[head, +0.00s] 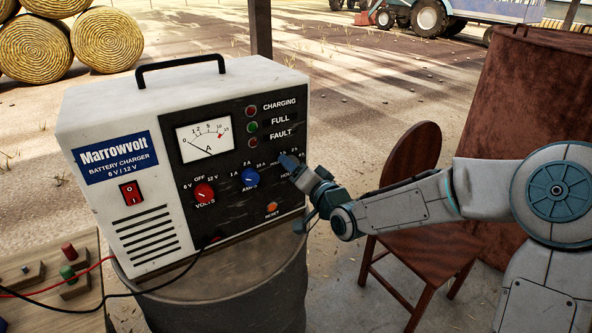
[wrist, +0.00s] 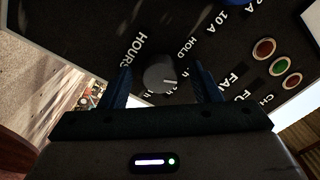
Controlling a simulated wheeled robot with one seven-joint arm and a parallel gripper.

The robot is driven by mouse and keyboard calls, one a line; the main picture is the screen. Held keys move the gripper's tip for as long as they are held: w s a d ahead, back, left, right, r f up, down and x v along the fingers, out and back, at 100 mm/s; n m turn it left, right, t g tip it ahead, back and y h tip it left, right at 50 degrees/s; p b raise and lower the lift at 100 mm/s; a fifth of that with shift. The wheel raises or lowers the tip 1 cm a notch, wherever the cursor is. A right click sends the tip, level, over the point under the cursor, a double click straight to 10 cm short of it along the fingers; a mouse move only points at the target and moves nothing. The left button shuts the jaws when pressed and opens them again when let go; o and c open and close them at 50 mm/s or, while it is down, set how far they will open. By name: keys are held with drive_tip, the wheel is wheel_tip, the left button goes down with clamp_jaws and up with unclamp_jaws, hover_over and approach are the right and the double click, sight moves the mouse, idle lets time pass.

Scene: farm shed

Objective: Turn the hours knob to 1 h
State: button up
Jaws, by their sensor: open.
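The battery charger (head: 90,112) stands on a drum, its dark panel facing me. In the wrist view the grey hours knob (wrist: 158,74) sits beside the word HOURS, with small hour labels and HOLD around it. Its pale pointer mark is on the lower right side of the knob; which label it points at I cannot tell. My gripper (wrist: 165,84) is open, one finger on each side of the knob, with gaps visible. In the head view my gripper (head: 290,163) is at the panel's right side and hides the hours knob.
The red volts knob (head: 204,193) and blue amps knob (head: 250,176) are left of my gripper, with the orange reset button (head: 271,207) below. The drum (head: 245,290) bears the charger. A wooden chair (head: 412,200) stands close under my arm. A board with coloured terminals (head: 40,275) is at left.

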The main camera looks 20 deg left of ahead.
drive_tip(key=shift+d, duration=0.1)
drive_tip(key=v, duration=1.3)
drive_tip(key=shift+s+d+p, duration=0.2)
drive_tip(key=shift+s+p, duration=0.15)
drive_tip(key=shift+p, duration=0.05)
